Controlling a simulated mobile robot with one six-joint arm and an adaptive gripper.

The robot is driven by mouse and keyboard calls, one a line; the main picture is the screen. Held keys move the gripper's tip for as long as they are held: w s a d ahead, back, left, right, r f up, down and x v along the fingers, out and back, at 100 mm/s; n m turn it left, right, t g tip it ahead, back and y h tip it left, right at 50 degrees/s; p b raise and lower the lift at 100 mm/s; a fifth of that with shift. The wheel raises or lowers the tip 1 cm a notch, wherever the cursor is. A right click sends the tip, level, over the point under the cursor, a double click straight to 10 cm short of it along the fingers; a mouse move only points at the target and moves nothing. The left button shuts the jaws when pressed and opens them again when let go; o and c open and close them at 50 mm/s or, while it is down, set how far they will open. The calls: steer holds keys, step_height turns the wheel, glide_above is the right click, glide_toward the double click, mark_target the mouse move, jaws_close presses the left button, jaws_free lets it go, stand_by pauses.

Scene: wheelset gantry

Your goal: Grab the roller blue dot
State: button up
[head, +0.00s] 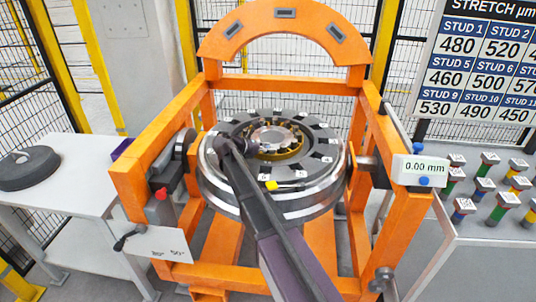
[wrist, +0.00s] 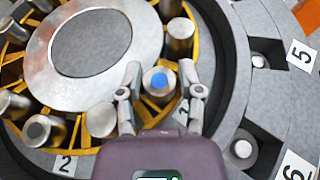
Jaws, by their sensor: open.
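The roller with the blue dot (wrist: 159,80) shows in the wrist view as a metal cylinder with a blue spot on its top. It sits in a yellow cage (wrist: 150,110) beside the large central metal hub (wrist: 92,42). My gripper (wrist: 159,76) is open, with one fingertip on each side of this roller. Whether the fingers touch it I cannot tell. In the head view my arm reaches over the wheelset (head: 272,160), and its end hides part of the ring; the blue dot cannot be made out there.
Other rollers (wrist: 180,36) stand close by in the cage, some with grey dots. An orange gantry frame (head: 150,160) surrounds the wheelset. A side table (head: 80,215) stands left, and a table with coloured studs (head: 480,245) right.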

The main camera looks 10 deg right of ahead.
mark_target(268, 146)
stand_by(0.4)
jaws_close()
steer(key=shift+a+r, duration=0.1)
steer(key=shift+r, duration=0.1)
step_height(268, 146, up, 10)
steer(key=p, duration=1)
steer(key=shift+f, duration=0.2)
stand_by(0.6)
